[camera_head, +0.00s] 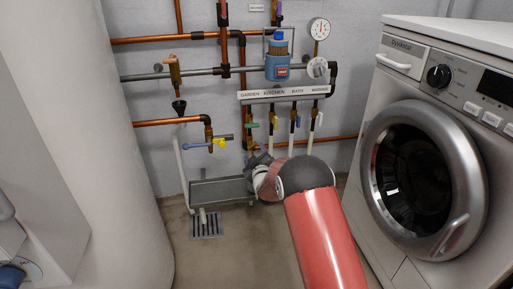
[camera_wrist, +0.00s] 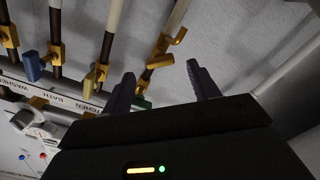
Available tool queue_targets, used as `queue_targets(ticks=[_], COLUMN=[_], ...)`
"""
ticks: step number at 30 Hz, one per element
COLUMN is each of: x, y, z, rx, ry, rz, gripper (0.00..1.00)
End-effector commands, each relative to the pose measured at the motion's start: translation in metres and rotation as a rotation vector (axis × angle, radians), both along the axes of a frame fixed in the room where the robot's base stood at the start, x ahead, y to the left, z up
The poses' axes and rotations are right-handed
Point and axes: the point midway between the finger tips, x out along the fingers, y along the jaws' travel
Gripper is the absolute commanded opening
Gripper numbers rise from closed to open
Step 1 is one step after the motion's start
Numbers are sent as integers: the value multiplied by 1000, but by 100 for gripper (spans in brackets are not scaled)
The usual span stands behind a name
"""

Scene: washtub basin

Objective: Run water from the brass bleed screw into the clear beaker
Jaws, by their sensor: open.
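My gripper (camera_head: 257,159) is at the end of my red arm, in front of the lower pipes below the label strip. In the wrist view my gripper (camera_wrist: 160,70) is open, its two dark fingers apart and nothing held between them. A brass fitting (camera_wrist: 164,48) on a pipe shows beyond and between the fingertips; I cannot tell whether it is the bleed screw. A green handle (camera_wrist: 142,102) shows near the left finger, partly hidden by the gripper. I make out no clear beaker in either view.
A label strip (camera_head: 284,92) and several valves with coloured handles are on the wall. A grey trough (camera_head: 222,189) stands low behind a floor drain (camera_head: 206,224). A washing machine (camera_head: 430,150) bounds the right, a white cylinder (camera_head: 105,140) the left. Floor between is clear.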

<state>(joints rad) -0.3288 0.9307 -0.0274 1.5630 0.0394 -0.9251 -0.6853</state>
Motion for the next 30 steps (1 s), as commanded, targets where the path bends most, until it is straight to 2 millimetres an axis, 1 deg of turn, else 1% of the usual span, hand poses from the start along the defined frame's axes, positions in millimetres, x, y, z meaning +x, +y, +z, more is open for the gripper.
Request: queue_targets(ticks=[1,6,10,15,23,26,30], x=[8,32,45,54,55,54,54], y=[2,9,12,14,15,15,15], z=[-1,-1,-1,-1,0,0,0], rx=[1,-2,-2,-3,-2,-3,-3], ry=[-2,-1,0,2,1,2,2], rz=[-1,-1,-1,-2,-1,0,0], gripper=[60,60,60,60,60,50,31])
